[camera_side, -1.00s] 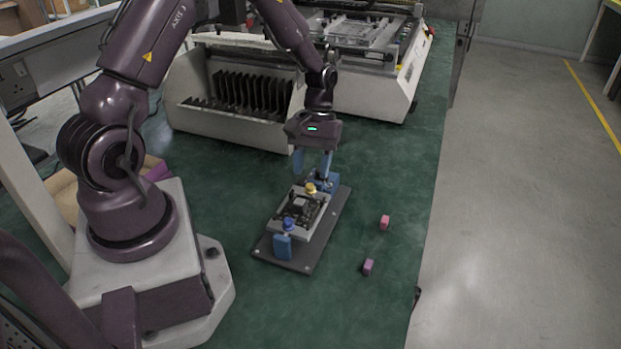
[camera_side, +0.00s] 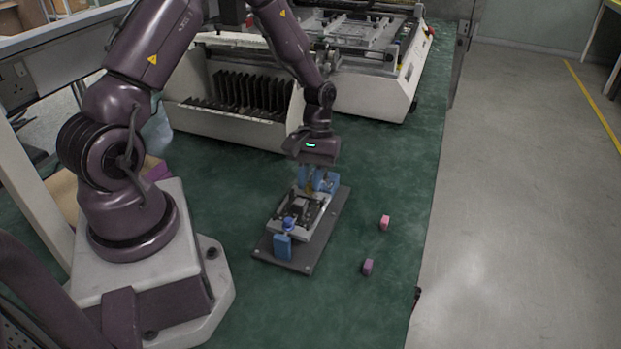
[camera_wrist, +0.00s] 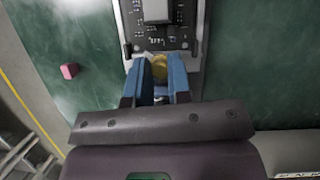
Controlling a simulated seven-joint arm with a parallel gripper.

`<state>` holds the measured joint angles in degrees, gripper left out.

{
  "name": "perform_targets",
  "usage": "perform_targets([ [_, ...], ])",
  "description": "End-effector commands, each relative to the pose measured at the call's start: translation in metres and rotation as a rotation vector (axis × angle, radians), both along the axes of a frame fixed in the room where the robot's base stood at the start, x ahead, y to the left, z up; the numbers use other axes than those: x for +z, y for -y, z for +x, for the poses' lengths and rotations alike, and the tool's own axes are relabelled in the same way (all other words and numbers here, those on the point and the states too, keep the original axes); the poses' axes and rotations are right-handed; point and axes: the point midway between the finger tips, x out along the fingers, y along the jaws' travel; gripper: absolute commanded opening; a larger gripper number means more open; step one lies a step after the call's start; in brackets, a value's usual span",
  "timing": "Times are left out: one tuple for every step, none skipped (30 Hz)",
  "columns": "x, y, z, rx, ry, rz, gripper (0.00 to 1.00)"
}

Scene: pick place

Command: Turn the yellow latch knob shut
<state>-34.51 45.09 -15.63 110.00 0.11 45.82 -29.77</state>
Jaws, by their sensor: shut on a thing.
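The yellow latch knob (camera_wrist: 159,68) sits between the two blue fingers of my gripper (camera_wrist: 160,77) in the wrist view. The fingers are shut on it. In the side view my gripper (camera_side: 310,181) points down at the far end of the fixture, and the yellow knob (camera_side: 310,187) is mostly hidden by the fingers. The fixture has a dark base plate (camera_side: 322,228) with a grey holder and a circuit board (camera_side: 298,208) on it; the board also shows in the wrist view (camera_wrist: 172,38). The latch's exact angle is hidden.
A blue knob (camera_side: 288,223) on a blue block (camera_side: 282,246) is at the near end of the fixture. A pink block (camera_side: 385,222) and a purple-pink block (camera_side: 368,266) lie to its right on the green mat. A white rack (camera_side: 230,125) stands behind.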

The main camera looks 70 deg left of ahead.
Motion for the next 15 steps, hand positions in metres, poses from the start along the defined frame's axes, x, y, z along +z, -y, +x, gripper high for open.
perform_targets([
  [0.0003, 0.0001, 0.0005, -0.01, 0.0, 0.001, 0.0],
  [0.0003, 0.0001, 0.0005, -0.017, 0.0, 0.001, 0.0],
  [0.0003, 0.0002, 0.0006, -0.031, 0.001, 0.002, 0.0],
  [0.0003, 0.0001, 0.0007, -0.043, 0.001, 0.002, 0.0],
  [0.0003, 0.0, 0.0007, -0.056, 0.001, 0.002, 0.0],
  [0.0003, 0.0, 0.0007, -0.076, 0.001, 0.002, 0.0],
  [0.0003, 0.0001, 0.0008, -0.094, 0.0, 0.002, 0.0],
  [0.0004, 0.0003, 0.0009, -0.112, 0.0, 0.002, 0.0],
  [0.0005, 0.0007, 0.0011, -0.139, 0.0, 0.001, 0.0],
  [0.0005, 0.0007, 0.0012, -0.158, 0.001, 0.002, 0.0],
  [0.0005, 0.0007, 0.0014, -0.181, 0.001, 0.001, 0.0],
  [0.0006, 0.0007, 0.0016, -0.21, 0.001, 0.003, 0.0],
  [0.0005, 0.0007, 0.0017, -0.233, 0.001, 0.003, 0.0],
  [0.0006, 0.0007, 0.0018, -0.254, 0.001, 0.003, 0.0],
  [0.0007, 0.0008, 0.0018, -0.283, 0.001, 0.003, 0.0],
])
